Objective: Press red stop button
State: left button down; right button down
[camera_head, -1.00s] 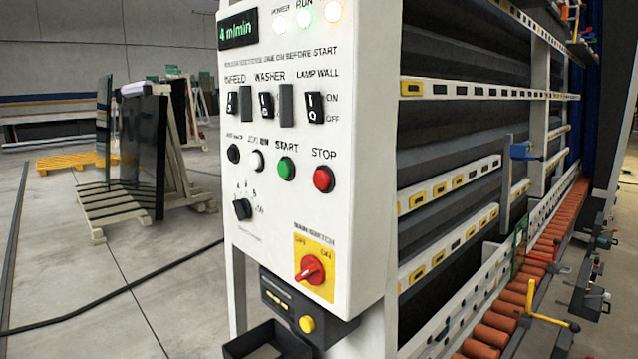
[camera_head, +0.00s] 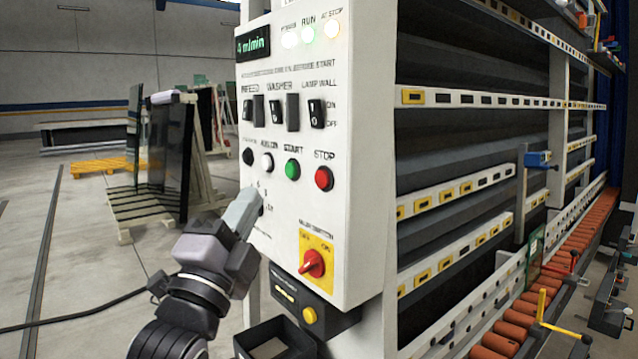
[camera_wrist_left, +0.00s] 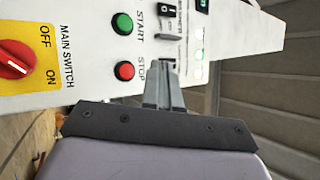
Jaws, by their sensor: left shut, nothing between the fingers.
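The red stop button (camera_head: 324,179) is a round button under the word STOP on the white control panel (camera_head: 290,110). It also shows in the left wrist view (camera_wrist_left: 124,71), just left of my fingertips. The green start button (camera_head: 292,169) is to its left in the head view. My left gripper (camera_head: 248,205) is shut and empty. In the head view its tip is low and left of the stop button, overlapping the dial area. In the left wrist view its closed fingers (camera_wrist_left: 166,75) point toward the panel. I cannot tell the gap to the panel. My right gripper is not in view.
A red main switch (camera_head: 312,263) on a yellow plate is below the buttons. Rocker switches (camera_head: 275,110) are above. Glass racks (camera_head: 160,165) stand behind on the left.

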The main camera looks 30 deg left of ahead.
aim_at(322, 179)
pick_arm(q)
jog(key=shift+s+a+r, duration=0.1)
jog(key=shift+s+r, duration=0.2)
jog(key=shift+r, duration=0.15)
jog(key=shift+w+y, duration=0.1)
jog(key=shift+y, duration=0.2)
jog(key=w+d, duration=0.3)
jog(key=w, duration=0.5)
jog(key=shift+d+b, duration=0.2)
jog(key=shift+b, duration=0.25)
dwell(1.4)
jog(key=shift+w+d, duration=0.15)
jog(key=shift+w, duration=0.25)
